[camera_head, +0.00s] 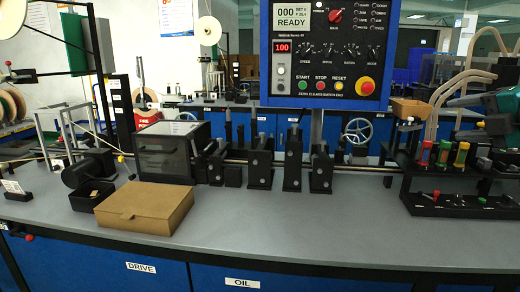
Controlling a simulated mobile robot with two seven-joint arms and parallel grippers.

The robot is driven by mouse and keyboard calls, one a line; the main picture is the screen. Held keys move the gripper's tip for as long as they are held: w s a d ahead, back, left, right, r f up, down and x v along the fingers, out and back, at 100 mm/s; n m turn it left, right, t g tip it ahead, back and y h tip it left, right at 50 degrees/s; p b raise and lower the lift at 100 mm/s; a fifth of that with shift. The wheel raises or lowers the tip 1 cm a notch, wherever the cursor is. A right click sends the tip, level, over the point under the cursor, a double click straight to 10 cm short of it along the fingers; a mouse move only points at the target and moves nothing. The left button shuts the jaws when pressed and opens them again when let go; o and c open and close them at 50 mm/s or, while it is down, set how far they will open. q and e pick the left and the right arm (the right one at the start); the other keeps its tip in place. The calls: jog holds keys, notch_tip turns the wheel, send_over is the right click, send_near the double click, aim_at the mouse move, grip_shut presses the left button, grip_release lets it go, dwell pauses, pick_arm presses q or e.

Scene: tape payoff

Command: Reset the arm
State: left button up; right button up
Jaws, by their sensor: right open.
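Neither of my arms nor grippers can be made out in the head view. The machine bench (300,225) has a grey top. On it stand a closed brown cardboard box (145,207), a small open black bin (92,196) holding a small light piece, and a dark clear-fronted box (168,152). Several black posts (260,162) line a horizontal rod to the right of that box. The control panel (325,55) reads READY, with a red display of 100.
A black rack (455,205) with coloured pieces stands at the right, below a teal machine part (490,103). A tape reel (208,29) and black uprights stand at the left. The bench top's front middle is clear.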

jog(key=s+a+f+m, duration=0.2)
jog(key=s+f+m, duration=0.15)
jog(key=f, duration=0.75)
jog(key=s+a+f+m+g, duration=0.15)
jog(key=f+m, duration=0.25)
jog(key=f, duration=0.8)
jog(key=s+a+f+m+t, duration=0.1)
jog(key=s+a+f+m, duration=0.2)
jog(key=f, duration=0.8)
jog(key=s+a+f+m+g+p, duration=0.1)
jog(key=s+a+f+m, duration=0.4)
jog(key=a, duration=0.5)
jog(key=s+a+f+m+g, duration=0.2)
jog(key=s+a+f+m, duration=0.3)
jog(key=s+a+f, duration=0.4)
jog(key=shift+s+a+f+h+p, duration=0.15)
jog(key=shift+s+a+h+p, duration=0.3)
jog(key=shift+a, duration=0.6)
jog(key=shift+m, duration=0.25)
jog(key=shift+c, duration=0.3)
